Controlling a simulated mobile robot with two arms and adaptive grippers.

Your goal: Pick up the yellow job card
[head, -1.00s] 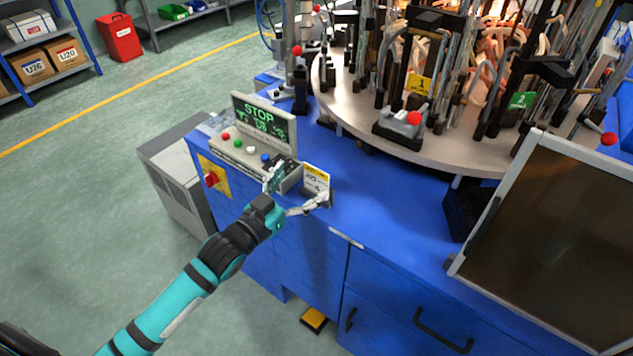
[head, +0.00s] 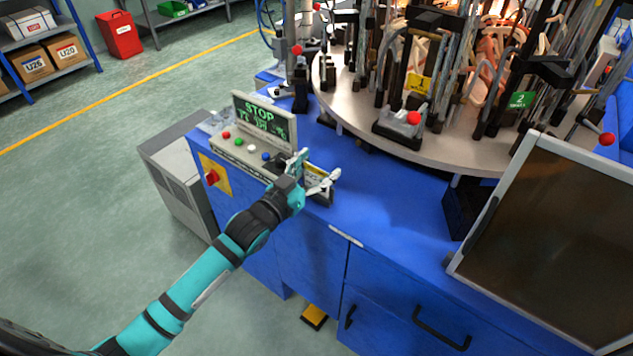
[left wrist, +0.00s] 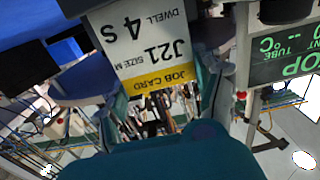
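The yellow job card (head: 315,171) stands upright in a dark holder on the blue bench, beside the control box. It is a white card with a yellow band, and the gripper partly covers it in the head view. In the left wrist view the card (left wrist: 150,45) appears upside down and reads JOB CARD, J21, DWELL 4 s. My left gripper (head: 318,166) is open, with one finger on each side of the card. I see no clear grip on it. My right gripper is not in view.
The control box with the green STOP screen (head: 262,120) and coloured buttons stands just left of the card. A round turntable (head: 400,140) with clamps and hoses is behind. A dark framed panel (head: 560,240) stands at the right. The bench top between is clear.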

